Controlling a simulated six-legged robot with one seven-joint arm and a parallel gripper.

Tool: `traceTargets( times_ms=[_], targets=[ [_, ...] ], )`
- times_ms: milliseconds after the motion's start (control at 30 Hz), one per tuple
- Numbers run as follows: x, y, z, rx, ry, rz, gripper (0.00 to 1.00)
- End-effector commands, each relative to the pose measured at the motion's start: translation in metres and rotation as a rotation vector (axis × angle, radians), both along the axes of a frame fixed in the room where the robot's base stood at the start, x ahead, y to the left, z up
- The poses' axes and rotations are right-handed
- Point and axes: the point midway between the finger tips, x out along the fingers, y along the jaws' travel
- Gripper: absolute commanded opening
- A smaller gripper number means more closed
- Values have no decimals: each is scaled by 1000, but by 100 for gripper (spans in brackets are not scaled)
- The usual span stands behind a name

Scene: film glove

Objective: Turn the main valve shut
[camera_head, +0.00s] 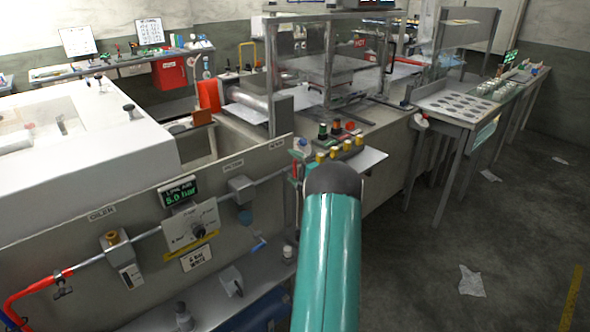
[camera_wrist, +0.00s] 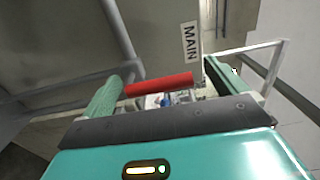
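The main valve's red handle (camera_wrist: 158,85) lies across the wrist view, below a white label reading MAIN (camera_wrist: 190,42). My gripper (camera_wrist: 163,74) is open, with a green finger at the left and a dark finger at the right. The handle spans most of the space between the fingers. Its left end meets or overlaps the left finger, and a small gap shows at its right end. I cannot tell whether either finger presses on it. In the head view my teal arm hides the gripper and most of the valve area.
A grey panel (camera_head: 75,240) carries the air line, a regulator dial (camera_head: 197,229) and a green display (camera_head: 180,191) reading about 8.0 bar. A red hose (camera_head: 28,292) joins at the left. The floor at right is mostly clear.

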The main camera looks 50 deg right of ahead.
Motion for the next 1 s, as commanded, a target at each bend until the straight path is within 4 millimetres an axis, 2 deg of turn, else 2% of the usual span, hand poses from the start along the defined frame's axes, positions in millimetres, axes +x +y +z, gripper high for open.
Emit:
traceTargets(
  times_ms=[233, 367, 800, 1000],
  targets=[
    [-4, -1, -1, -1, 2, -3, 97],
    [-18, 2, 0, -1, 3, -4, 97],
    [-108, 23, -1, 0, 2, -4, 97],
    [-131, 28, -1, 0, 2, -2, 97]
  ],
)
